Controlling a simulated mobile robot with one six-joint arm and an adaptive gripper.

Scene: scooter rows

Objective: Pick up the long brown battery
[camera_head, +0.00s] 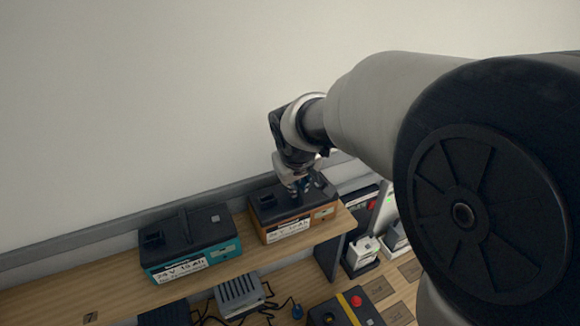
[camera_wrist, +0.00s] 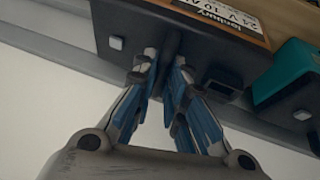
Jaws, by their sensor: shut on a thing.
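The long brown battery (camera_head: 285,214) has a dark top, orange-brown sides and a white label. It sits at the right end of the wooden shelf in the head view. Its dark top and label also show in the wrist view (camera_wrist: 120,30). My gripper (camera_head: 301,187) is over the battery's top, pointing down. In the wrist view my gripper (camera_wrist: 166,72) has its blue-padded fingers closed on the raised handle ridge of the battery. The battery looks level and at shelf height; I cannot tell if its underside touches the shelf.
A teal battery (camera_head: 188,240) stands left of the brown one, with a small gap. The wooden shelf (camera_head: 105,300) is bare at the far left. A wall rises behind. Below are a grey charger (camera_head: 240,293), a black and yellow box (camera_head: 345,308) and white units (camera_head: 362,253).

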